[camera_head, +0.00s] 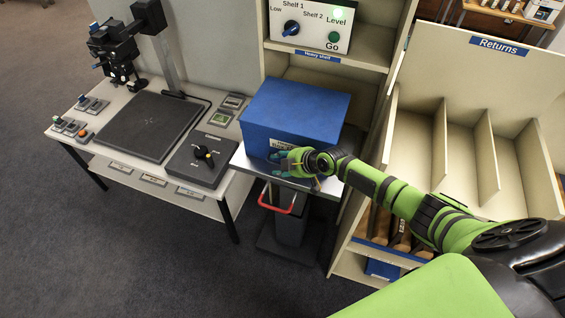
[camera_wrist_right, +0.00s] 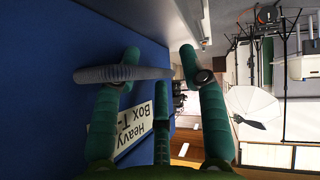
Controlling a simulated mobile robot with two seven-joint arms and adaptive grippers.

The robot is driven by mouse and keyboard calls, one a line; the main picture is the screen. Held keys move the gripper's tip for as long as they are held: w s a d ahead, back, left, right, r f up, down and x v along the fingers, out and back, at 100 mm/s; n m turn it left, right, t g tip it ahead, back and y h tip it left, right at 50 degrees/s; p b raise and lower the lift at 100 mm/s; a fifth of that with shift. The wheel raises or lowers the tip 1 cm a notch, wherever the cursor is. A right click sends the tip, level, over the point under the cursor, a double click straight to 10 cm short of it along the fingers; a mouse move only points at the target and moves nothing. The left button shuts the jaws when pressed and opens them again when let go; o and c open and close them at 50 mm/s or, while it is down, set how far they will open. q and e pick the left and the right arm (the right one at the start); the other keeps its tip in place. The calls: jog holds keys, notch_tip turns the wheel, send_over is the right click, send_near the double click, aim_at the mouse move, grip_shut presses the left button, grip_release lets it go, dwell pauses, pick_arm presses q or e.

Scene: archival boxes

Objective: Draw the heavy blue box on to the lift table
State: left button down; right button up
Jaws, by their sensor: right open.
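The blue box (camera_head: 295,108) stands over the silver top of the lift table (camera_head: 250,160), in front of the shelf opening. How far its rear reaches into the shelf is hidden. My right gripper (camera_head: 286,163) is at the box's front face, low down. In the right wrist view, the blue face (camera_wrist_right: 45,70) fills the left side, with a white "Heavy Box" label (camera_wrist_right: 130,125). A grey ribbed handle (camera_wrist_right: 105,74) crosses near the left finger of my open right gripper (camera_wrist_right: 165,65). I cannot tell whether they touch. My left gripper is not in view.
A shelf panel with a blue knob (camera_head: 292,28) and green "Go" button (camera_head: 334,37) is above the box. The lift table has a red handle (camera_head: 278,205). A desk with a copy stand (camera_head: 140,122) is left, a Returns rack (camera_head: 440,150) right. Open floor lies front left.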

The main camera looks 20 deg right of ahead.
jog(key=shift+s+d+r, duration=0.1)
jog(key=shift+d+r, duration=0.2)
jog(key=shift+r, duration=0.15)
jog(key=v, duration=0.7)
jog(key=shift+s+a, duration=0.2)
jog(key=shift+f, duration=0.15)
